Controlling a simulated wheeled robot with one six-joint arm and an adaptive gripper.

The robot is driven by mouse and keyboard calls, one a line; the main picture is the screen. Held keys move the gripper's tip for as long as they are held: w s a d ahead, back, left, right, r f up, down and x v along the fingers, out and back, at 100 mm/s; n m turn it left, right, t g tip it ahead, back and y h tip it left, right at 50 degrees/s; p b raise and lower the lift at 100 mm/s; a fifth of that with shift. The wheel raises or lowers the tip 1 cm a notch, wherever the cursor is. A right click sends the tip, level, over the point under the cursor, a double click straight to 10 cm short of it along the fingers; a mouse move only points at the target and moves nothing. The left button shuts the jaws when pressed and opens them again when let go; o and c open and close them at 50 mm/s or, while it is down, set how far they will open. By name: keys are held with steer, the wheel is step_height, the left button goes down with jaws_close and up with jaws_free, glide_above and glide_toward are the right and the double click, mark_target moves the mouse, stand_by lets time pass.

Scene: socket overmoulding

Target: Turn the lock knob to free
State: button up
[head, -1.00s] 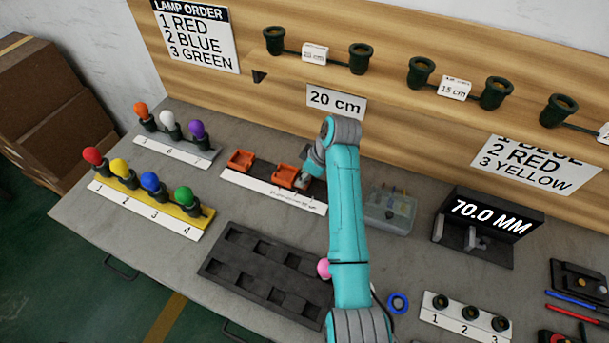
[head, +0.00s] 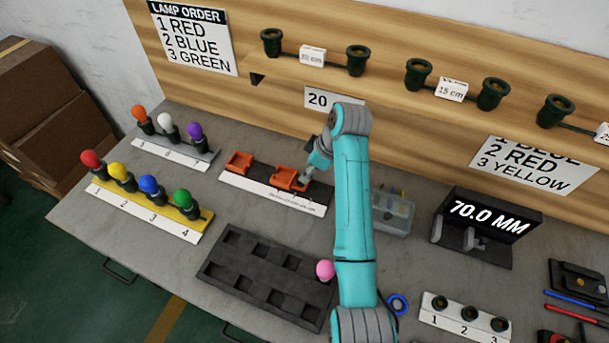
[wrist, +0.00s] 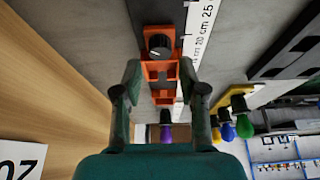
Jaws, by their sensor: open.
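The lock knob (wrist: 159,45) is a round black knob with a pale line on its face. It sits on an orange slide block (wrist: 157,70) in the wrist view. In the head view this right-hand orange block (head: 288,178) stands on a dark rail beside a white ruler strip (head: 250,190); I cannot make out the knob there. My gripper (wrist: 160,80) is open and empty, its two fingers apart on either side of the orange block in the picture. The knob lies past the fingertips, and I see no contact. In the head view my gripper (head: 311,172) is at the block's right end.
A second orange block (head: 239,161) is at the rail's left end. Lamp stands (head: 165,211) are to the left, a dark compartment tray (head: 215,270) in front. A translucent box (head: 392,212) and the 70.0 MM display (head: 490,217) are to the right. The wooden back panel rises behind.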

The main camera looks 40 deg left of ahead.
steer(key=v, duration=0.7)
steer(key=shift+s, duration=0.1)
stand_by(0.4)
